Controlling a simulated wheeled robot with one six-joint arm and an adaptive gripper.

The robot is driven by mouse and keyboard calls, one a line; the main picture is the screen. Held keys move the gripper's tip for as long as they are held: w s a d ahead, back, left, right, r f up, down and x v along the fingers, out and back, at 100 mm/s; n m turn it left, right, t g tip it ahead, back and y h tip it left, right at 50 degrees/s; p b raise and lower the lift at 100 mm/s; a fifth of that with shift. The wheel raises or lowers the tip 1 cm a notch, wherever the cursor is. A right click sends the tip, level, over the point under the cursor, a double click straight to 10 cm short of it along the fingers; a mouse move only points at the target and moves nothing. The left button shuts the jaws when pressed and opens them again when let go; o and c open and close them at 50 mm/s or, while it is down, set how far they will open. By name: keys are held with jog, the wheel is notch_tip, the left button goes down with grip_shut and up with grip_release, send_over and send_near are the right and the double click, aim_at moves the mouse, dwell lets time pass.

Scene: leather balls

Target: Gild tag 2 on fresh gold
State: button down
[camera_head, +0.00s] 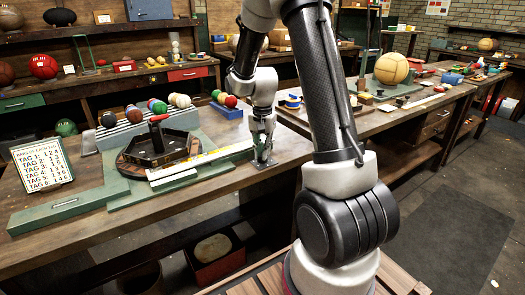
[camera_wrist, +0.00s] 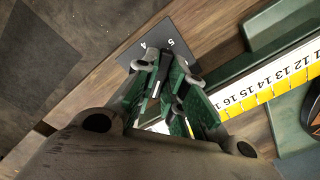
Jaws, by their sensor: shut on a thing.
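My gripper (camera_head: 262,150) is low over the front edge of the bench, right of the green fixture. In the wrist view its green-padded fingers (camera_wrist: 160,88) are closed together on something small and mostly hidden; I cannot tell what it is. A dark plate (camera_wrist: 165,40) marked with 4 and 5 lies beneath and beyond the fingertips; whether they touch it is unclear. The plate (camera_head: 263,164) also shows in the head view. A yellow and white numbered scale (camera_wrist: 270,80) runs along the fixture. A sign (camera_head: 42,163) lists several tags with numbers; tag 2's digits are too small to read surely.
A black angular tray with a red handle (camera_head: 157,138) stands on the fixture. Several coloured balls (camera_head: 180,100) sit in rows behind it. A green rail (camera_head: 60,212) lies at the front left. A large tan ball (camera_head: 391,69) rests on the right bench.

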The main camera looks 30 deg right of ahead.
jog(key=shift+m, duration=0.7)
jog(key=c, duration=1.5)
grip_release()
jog(key=shift+r, duration=0.1)
notch_tip(320, 180, up, 12)
jog(key=shift+f, duration=0.1)
